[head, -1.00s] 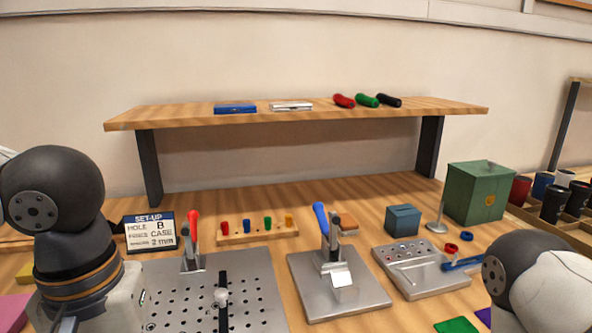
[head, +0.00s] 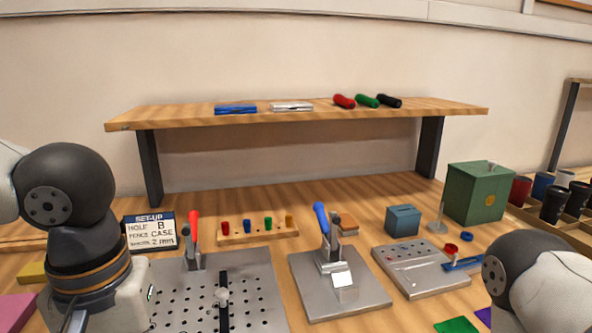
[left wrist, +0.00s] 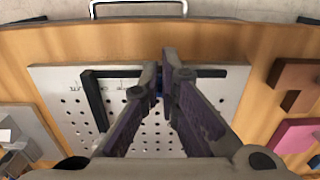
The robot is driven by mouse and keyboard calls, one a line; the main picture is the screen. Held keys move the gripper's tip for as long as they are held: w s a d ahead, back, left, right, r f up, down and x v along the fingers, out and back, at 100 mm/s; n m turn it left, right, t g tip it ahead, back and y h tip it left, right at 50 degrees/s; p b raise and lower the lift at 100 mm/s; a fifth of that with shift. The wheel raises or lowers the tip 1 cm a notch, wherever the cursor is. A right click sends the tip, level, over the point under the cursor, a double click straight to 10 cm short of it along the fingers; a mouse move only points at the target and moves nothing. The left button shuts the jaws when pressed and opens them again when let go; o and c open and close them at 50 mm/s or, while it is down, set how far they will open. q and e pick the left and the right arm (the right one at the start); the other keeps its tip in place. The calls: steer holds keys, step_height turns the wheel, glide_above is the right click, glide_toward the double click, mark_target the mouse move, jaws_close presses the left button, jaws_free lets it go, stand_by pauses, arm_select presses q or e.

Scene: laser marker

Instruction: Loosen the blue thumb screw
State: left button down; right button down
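In the left wrist view, the two fingers of my left gripper (left wrist: 162,80) come together over the perforated metal plate (left wrist: 62,84). A small patch of blue, which looks like the blue thumb screw (left wrist: 159,97), shows between the fingertips; most of it is hidden by them. The fingers appear closed on it, beside the black fence bar (left wrist: 215,72). In the head view the plate (head: 258,285) lies at the front left, but my left fingers are out of frame. My right gripper is out of view; only part of that arm shows at the lower right.
A red-handled clamp (head: 194,235) rises at the plate's back edge. A set-up card (head: 150,232) stands behind the left arm. A second fixture with a blue lever (head: 320,218) is to the right. A peg rack (head: 257,236) lies behind the plate.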

arm_select(q)
steer(key=shift+w+d, duration=0.1)
steer(key=shift+d, duration=0.05)
steer(key=shift+s+d, duration=0.15)
steer(key=shift+s, duration=0.1)
steer(key=shift+r, duration=0.2)
step_height(320, 180, up, 6)
steer(key=shift+s+f, duration=0.1)
steer(key=shift+f, duration=0.1)
